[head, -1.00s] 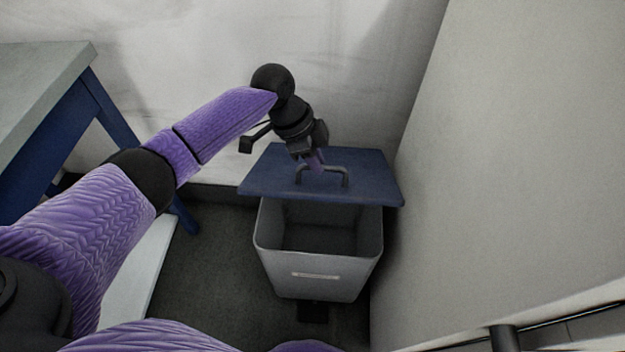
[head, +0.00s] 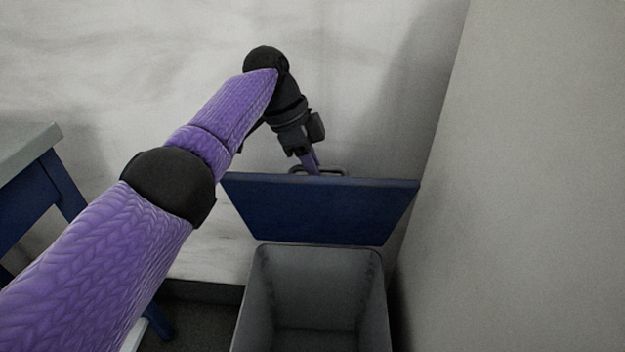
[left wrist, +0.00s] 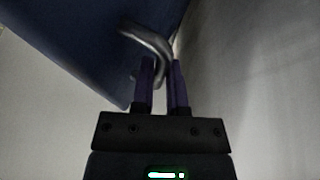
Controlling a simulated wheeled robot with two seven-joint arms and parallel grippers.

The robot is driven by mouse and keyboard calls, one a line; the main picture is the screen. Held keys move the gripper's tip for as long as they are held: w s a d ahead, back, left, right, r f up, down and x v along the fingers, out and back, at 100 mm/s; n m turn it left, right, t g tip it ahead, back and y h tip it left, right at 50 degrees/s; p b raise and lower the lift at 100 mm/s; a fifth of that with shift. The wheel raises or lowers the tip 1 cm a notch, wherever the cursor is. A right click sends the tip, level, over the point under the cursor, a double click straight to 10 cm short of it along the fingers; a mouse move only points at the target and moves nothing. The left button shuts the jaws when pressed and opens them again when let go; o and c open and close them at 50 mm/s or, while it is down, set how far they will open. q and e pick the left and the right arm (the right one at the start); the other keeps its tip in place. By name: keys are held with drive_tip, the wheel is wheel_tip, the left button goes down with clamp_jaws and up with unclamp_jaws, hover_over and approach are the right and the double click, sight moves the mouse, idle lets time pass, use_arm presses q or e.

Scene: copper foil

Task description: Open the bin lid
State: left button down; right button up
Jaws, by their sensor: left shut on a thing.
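The blue bin lid (head: 318,208) is raised and tilted steeply at the back of the grey bin (head: 315,300), with its underside facing me. The bin's inside shows in the head view and looks empty. My left gripper (head: 313,166) is behind the lid's upper edge, shut on the lid's metal handle (head: 333,171). In the left wrist view, the gripper fingers (left wrist: 162,82) close around the curved handle (left wrist: 150,42), beside the blue lid (left wrist: 85,40). Part of the handle and the fingertips are hidden behind the lid in the head view. My right gripper is not in view.
A pale wall (head: 130,80) stands close behind the lid. A tall grey panel (head: 520,180) stands close on the right. A blue-legged table (head: 30,145) with a grey top is at the left. Dark floor shows left of the bin.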

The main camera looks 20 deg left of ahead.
use_arm(q)
drive_tip(key=shift+w+a+f, duration=0.1)
drive_tip(key=shift+f, duration=0.1)
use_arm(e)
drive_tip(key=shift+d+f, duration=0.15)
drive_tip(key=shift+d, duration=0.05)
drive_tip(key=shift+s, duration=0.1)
use_arm(q)
drive_tip(key=c, duration=0.6)
unclamp_jaws()
drive_tip(key=shift+w, duration=0.1)
drive_tip(key=shift+c, duration=0.2)
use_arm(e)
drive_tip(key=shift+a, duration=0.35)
use_arm(q)
drive_tip(key=shift+r, duration=0.1)
